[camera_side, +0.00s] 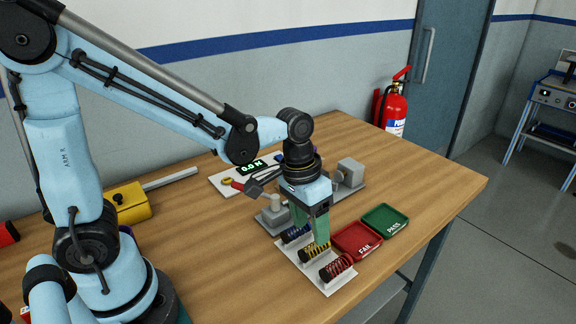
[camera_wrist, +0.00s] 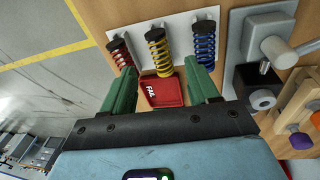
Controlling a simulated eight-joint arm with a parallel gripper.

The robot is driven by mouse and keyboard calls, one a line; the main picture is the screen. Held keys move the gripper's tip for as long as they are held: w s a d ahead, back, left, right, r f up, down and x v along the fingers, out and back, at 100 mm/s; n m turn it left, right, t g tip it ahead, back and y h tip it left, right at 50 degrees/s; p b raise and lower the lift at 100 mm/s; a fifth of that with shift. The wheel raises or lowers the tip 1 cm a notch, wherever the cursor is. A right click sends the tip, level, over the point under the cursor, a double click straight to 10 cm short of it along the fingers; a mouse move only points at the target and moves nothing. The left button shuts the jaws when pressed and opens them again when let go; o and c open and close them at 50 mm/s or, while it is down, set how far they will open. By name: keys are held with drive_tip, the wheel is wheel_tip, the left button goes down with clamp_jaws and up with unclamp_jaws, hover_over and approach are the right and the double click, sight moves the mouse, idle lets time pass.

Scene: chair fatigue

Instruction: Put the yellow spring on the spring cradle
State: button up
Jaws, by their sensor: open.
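The yellow spring (camera_side: 316,251) lies in the middle of a white rack (camera_side: 343,287), between a blue spring (camera_side: 294,234) and a red spring (camera_side: 336,267). My gripper (camera_side: 310,234) is open and empty, pointing down low over the rack. In the wrist view, the yellow spring (camera_wrist: 159,48) shows ahead between the two green fingertips of my gripper (camera_wrist: 162,72); I cannot tell whether they touch it. A grey fixture (camera_side: 272,220) stands behind the rack, partly hidden by my gripper. I cannot tell which part of it is the spring cradle.
A red FAIL tray (camera_side: 356,240) and a green PASS tray (camera_side: 386,219) sit right of the rack. A display reading 0.0 N (camera_side: 254,168) lies behind the fixture, near a red-handled tool (camera_side: 243,187). A yellow box (camera_side: 130,203) stands at left. The table's right end is clear.

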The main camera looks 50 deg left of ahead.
sight(313, 244)
drive_tip(key=shift+w+d+f, duration=0.15)
drive_tip(key=shift+d+f, duration=0.05)
drive_tip(key=shift+f, duration=1)
drive_tip(key=shift+w+d+f, duration=0.15)
drive_tip(key=shift+f, duration=1.05)
clamp_jaws()
